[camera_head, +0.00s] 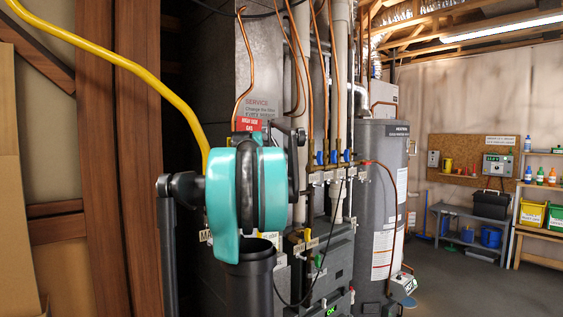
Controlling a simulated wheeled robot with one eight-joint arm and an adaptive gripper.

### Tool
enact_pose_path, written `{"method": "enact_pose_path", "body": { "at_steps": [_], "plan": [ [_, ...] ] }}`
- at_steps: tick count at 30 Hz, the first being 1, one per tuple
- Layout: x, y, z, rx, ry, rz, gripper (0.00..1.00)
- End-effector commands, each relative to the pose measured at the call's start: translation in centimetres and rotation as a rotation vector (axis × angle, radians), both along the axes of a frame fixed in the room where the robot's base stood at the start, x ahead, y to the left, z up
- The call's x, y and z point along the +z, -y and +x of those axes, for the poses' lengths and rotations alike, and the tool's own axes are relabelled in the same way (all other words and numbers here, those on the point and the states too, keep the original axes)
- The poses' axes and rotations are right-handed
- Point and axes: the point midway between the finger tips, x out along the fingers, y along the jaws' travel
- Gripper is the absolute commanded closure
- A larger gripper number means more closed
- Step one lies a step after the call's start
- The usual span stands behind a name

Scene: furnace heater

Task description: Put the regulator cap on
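The regulator cap cannot be made out in the head view. My own teal and black arm fills the middle of the view and covers the area where a yellow pipe (127,66) runs down behind it. A red "high side gas" label (248,124) shows just above the arm. The regulator itself is not clearly visible and may be behind my arm. My gripper cannot be made out, so its state and whether it holds anything are not shown.
Wooden posts (125,150) stand close on the left. Copper pipes and valves with blue handles (333,157) are right of my arm. A grey water heater (383,210) stands behind them. Floor (460,290) is open at the right, before shelves and a workbench (468,219).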

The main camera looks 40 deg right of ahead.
Motion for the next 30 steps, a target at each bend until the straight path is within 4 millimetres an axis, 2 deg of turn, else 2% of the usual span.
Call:
{"method": "enact_pose_path", "body": {
  "at_steps": [26, 27, 30],
  "plan": [
    [-1.7, 0.0, 0.0, 0.000, 0.000, 0.000, 1.00],
    [-1.7, 0.0, 0.0, 0.000, 0.000, 0.000, 0.86],
    [-1.7, 0.0, 0.0, 0.000, 0.000, 0.000, 0.73]
  ]
}}
